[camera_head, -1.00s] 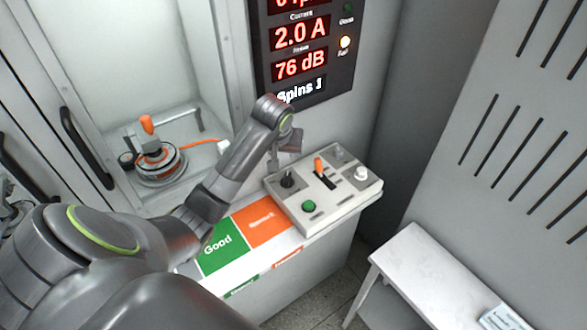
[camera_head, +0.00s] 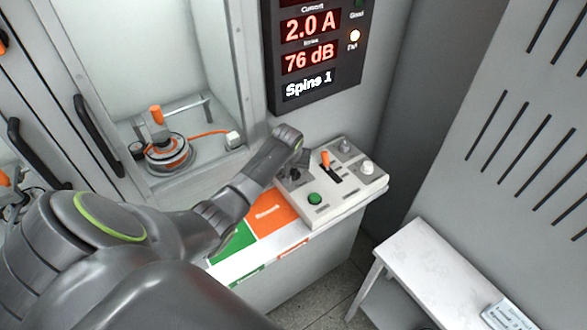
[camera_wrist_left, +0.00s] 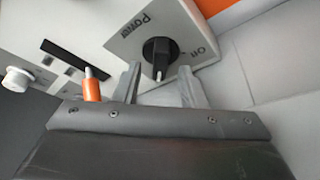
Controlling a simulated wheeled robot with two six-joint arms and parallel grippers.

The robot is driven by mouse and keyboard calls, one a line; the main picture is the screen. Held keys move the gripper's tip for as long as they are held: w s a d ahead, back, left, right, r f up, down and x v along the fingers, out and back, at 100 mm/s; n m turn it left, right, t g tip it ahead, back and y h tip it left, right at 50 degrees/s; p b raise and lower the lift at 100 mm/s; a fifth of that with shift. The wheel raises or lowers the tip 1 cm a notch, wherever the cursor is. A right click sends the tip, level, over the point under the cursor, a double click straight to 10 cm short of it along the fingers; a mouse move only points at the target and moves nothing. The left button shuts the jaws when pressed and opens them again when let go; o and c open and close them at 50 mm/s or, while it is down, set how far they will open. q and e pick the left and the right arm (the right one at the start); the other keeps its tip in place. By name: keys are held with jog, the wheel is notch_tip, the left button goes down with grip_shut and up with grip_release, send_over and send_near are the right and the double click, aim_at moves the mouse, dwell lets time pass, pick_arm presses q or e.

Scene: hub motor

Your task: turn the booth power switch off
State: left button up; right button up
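The power switch is a black rotary knob (camera_wrist_left: 160,52) on a light grey block marked "Power" in the left wrist view. A white mark shows on the knob's end nearest my gripper. A short label, too blurred to read surely, stands beside it. My left gripper (camera_wrist_left: 158,78) is open, with one fingertip on each side of the knob's near end; contact cannot be told. In the head view my left gripper (camera_head: 297,168) is over the left part of the control box (camera_head: 330,205) and partly hides the knob. My right gripper is not in view.
The box also carries an orange lever (camera_head: 325,158), a green button (camera_head: 315,198) and white knobs close by. A display (camera_head: 312,60) hangs behind, reading 2.0 A and 76 dB. A hub motor (camera_head: 168,152) sits in the booth at left. A white bench (camera_head: 430,265) stands at right.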

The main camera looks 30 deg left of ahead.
pick_arm(q)
jog(key=shift+x, duration=0.85)
grip_shut()
